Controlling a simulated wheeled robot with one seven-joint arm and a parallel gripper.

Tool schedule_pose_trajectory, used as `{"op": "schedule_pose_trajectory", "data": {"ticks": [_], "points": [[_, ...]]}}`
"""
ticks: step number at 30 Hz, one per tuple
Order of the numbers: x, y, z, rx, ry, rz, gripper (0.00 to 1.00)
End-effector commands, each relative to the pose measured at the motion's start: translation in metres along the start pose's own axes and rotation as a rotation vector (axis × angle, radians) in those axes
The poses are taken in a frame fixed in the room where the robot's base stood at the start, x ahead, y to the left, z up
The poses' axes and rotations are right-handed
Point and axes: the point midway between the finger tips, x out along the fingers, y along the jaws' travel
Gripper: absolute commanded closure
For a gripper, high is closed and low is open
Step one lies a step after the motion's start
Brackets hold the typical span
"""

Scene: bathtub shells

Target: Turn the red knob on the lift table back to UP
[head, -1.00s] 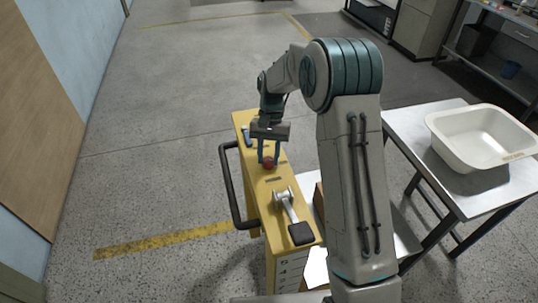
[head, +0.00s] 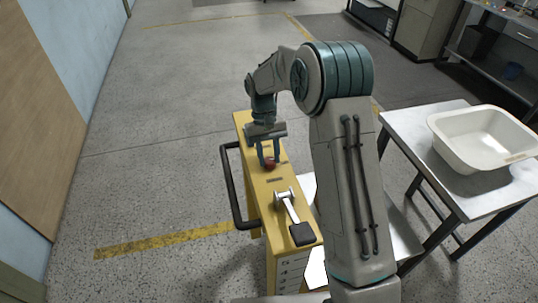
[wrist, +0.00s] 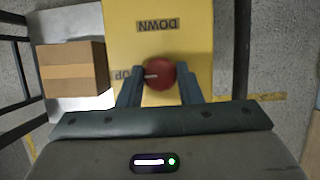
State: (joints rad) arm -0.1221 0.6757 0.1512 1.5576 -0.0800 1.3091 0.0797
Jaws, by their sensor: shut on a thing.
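The red knob (head: 270,163) sits on top of the yellow lift table column (head: 275,205). In the wrist view the knob (wrist: 160,74) is between my gripper's fingers (wrist: 160,90), which are shut on it. A short pale mark on the knob points left in that view, towards the upside-down UP label (wrist: 128,74), partly covered by a finger. The upside-down DOWN label (wrist: 158,25) is clear above the knob. In the head view my gripper (head: 268,158) reaches down onto the knob from above.
A lever with a black pedal (head: 302,233) lies on the column nearer me, and a dark handle (head: 230,190) runs along its left side. A cardboard box (wrist: 74,69) is beside it. A white basin (head: 482,140) stands on a table at right. The floor at left is clear.

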Motion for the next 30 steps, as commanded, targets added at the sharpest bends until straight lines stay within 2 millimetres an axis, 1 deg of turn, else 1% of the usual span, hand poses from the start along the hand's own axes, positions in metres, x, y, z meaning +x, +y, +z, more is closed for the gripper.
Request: {"op": "schedule_pose_trajectory", "data": {"ticks": [7, 8, 9, 10, 18, 22, 26, 30], "points": [[-0.002, 0.000, -0.001, -0.001, 0.006, 0.001, 0.91], [-0.002, 0.000, -0.001, 0.000, 0.006, 0.001, 0.63], [-0.002, 0.000, -0.001, 0.000, 0.005, 0.001, 0.52], [-0.002, 0.000, -0.001, 0.000, 0.005, 0.001, 0.46], [-0.001, 0.000, 0.000, 0.000, 0.002, 0.000, 0.46], [-0.009, 0.000, -0.001, 0.001, 0.004, 0.000, 0.46], [-0.029, 0.000, -0.002, 0.001, 0.006, 0.000, 0.46], [-0.060, 0.000, -0.002, 0.001, 0.008, 0.000, 0.46]]}}
